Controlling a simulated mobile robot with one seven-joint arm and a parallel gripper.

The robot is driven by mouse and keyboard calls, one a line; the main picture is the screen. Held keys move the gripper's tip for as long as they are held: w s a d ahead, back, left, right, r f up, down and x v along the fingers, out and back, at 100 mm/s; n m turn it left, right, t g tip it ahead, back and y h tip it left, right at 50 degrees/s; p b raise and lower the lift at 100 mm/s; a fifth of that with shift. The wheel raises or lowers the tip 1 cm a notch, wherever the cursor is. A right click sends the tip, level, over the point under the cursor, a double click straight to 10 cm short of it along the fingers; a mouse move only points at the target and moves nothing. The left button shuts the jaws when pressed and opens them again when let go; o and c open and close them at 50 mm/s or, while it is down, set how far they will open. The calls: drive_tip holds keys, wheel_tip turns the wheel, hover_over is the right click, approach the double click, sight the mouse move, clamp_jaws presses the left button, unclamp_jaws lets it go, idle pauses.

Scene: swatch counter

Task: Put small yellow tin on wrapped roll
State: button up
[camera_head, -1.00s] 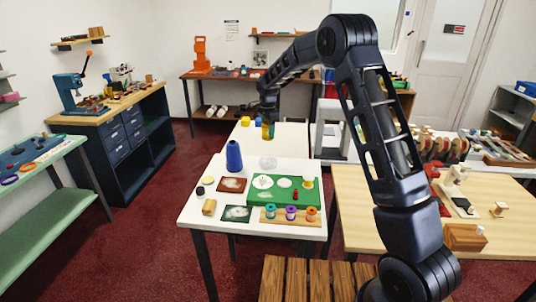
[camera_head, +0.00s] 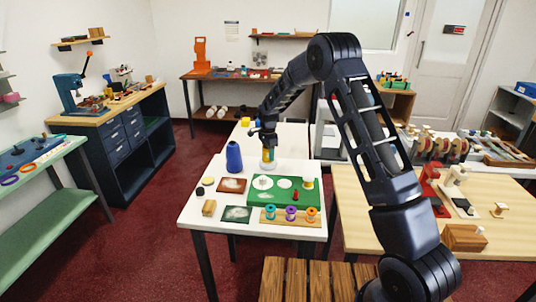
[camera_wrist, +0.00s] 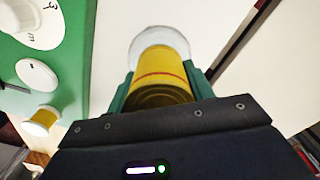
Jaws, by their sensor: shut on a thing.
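My gripper (camera_head: 267,143) is shut on the small yellow tin (camera_wrist: 160,72), a yellow cylinder with a red band, held between green fingers in the wrist view. In the head view the tin (camera_head: 268,155) hangs below the gripper, about upright. Directly beneath it is a pale, whitish round thing (camera_head: 268,166), which looks like the wrapped roll; it also shows as a white rim past the tin's far end in the wrist view (camera_wrist: 150,38). I cannot tell whether the two touch.
A green board (camera_head: 262,197) with white discs and a yellow spool (camera_head: 308,184) lies in front. A wooden rack (camera_head: 270,220) holds several coloured spools. White tabletop right of the tin is clear.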

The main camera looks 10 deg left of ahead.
drive_tip(key=o, duration=1.2)
drive_tip(key=shift+f, duration=0.1)
drive_tip(key=shift+c, duration=0.2)
wheel_tip(320, 180, up, 12)
drive_tip(key=shift+r, duration=0.15)
